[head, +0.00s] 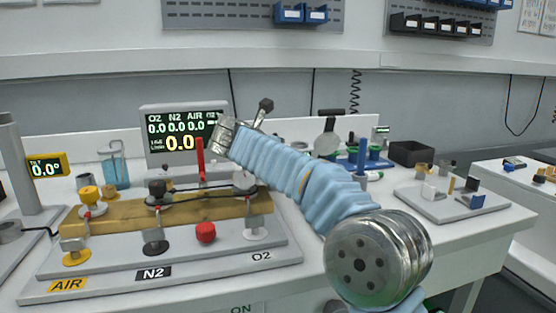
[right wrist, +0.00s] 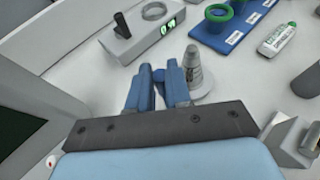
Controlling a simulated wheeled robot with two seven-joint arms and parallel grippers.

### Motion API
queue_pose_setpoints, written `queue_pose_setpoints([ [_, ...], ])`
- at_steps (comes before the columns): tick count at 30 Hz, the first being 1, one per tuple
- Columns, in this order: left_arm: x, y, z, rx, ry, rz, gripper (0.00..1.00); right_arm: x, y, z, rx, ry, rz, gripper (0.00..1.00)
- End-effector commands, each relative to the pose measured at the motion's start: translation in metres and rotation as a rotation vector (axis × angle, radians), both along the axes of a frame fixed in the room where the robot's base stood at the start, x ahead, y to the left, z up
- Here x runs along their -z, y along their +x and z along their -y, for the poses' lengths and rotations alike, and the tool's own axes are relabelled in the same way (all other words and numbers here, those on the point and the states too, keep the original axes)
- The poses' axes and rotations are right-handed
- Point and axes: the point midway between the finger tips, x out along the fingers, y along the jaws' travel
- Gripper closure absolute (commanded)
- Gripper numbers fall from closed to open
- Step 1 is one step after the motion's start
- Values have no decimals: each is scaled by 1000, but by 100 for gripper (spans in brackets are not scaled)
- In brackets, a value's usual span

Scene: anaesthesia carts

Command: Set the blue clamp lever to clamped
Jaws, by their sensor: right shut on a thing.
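My right gripper (right wrist: 158,90) shows in the right wrist view, its two blue fingers reaching out over the white bench. It is shut on the blue clamp lever (right wrist: 160,76), which shows only as a small blue part between and beside the fingertips. A grey tapered post (right wrist: 194,68) on a round base stands right beside the fingers. The lever's setting cannot be read. In the head view my right arm, in a light blue sleeve, crosses the bench and hides the fingertips and lever. My left gripper is not in view.
A box with a green display (right wrist: 168,27) and a blue tray with green rings (right wrist: 228,28) lie beyond the fingers. The monitor (head: 160,148) and the gas rig (head: 100,217) with AIR, N2 and O2 labels stand left of my arm. A grey tray (head: 425,207) lies right.

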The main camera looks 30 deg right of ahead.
Motion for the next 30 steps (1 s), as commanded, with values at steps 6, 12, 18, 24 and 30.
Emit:
queue_pose_setpoints([
  [6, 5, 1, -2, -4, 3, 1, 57, 0, 3, -6, -181, 1, -1, 100],
  [12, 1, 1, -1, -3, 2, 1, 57, -1, 5, -12, -311, 2, -1, 100],
  [18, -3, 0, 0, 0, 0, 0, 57, -1, 6, -16, -394, 2, -2, 100],
  [24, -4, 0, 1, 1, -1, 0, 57, 0, 7, -18, -433, 2, -3, 100],
  [30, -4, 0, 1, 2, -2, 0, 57, 1, 7, -18, -441, 1, -3, 100],
])
